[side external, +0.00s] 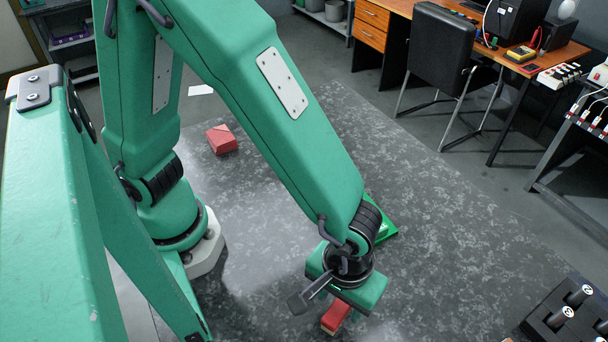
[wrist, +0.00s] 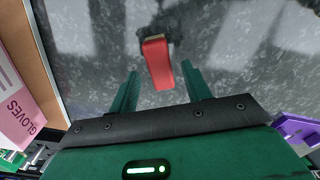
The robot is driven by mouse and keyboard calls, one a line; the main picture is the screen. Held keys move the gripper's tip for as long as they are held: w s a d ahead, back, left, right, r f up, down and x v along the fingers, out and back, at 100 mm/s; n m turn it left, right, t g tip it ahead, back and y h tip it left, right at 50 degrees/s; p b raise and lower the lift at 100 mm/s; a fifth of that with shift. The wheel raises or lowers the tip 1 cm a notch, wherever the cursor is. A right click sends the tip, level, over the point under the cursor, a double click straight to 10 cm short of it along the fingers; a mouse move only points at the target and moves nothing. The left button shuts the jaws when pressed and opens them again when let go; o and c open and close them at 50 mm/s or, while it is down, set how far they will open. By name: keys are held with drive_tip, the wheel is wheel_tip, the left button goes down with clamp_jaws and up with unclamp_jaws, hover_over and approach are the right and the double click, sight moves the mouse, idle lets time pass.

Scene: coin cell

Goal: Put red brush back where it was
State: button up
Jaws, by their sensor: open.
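The red brush (side external: 336,317) lies on the grey speckled table, just below my gripper (side external: 343,292) in the side external view. In the wrist view the red brush (wrist: 157,62) has a pale, brownish strip at its far end. It lies between and slightly beyond the two green fingers of my gripper (wrist: 161,78). The fingers are apart, with a gap on either side of the brush. In the side view my gripper hides part of the brush.
A red block (side external: 221,139) lies farther back on the table. A green flat object (side external: 383,222) is partly hidden behind my arm. A black tray (side external: 538,325) with several cylinders stands at lower right. The table's middle right is clear. A pink gloves box (wrist: 20,105) shows left.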

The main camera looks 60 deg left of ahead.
sight(339, 308)
wheel_tip(339, 308, up, 9)
idle(0.5)
drive_tip(key=shift+f, duration=0.1)
idle(0.3)
drive_tip(key=w+a+r+m+t, duration=0.1)
drive_tip(key=a+r, duration=0.3)
drive_tip(key=a, duration=0.5)
drive_tip(key=w+a+r+m+t, duration=0.1)
drive_tip(key=a+r, duration=0.3)
drive_tip(key=a, duration=0.6)
drive_tip(key=w+a+r+m+t, duration=0.1)
drive_tip(key=a+r+m+t, duration=0.1)
drive_tip(key=a, duration=0.7)
drive_tip(key=shift+w+a+r+t, duration=0.15)
drive_tip(key=shift+r+t, duration=0.65)
drive_tip(key=shift+r, duration=0.15)
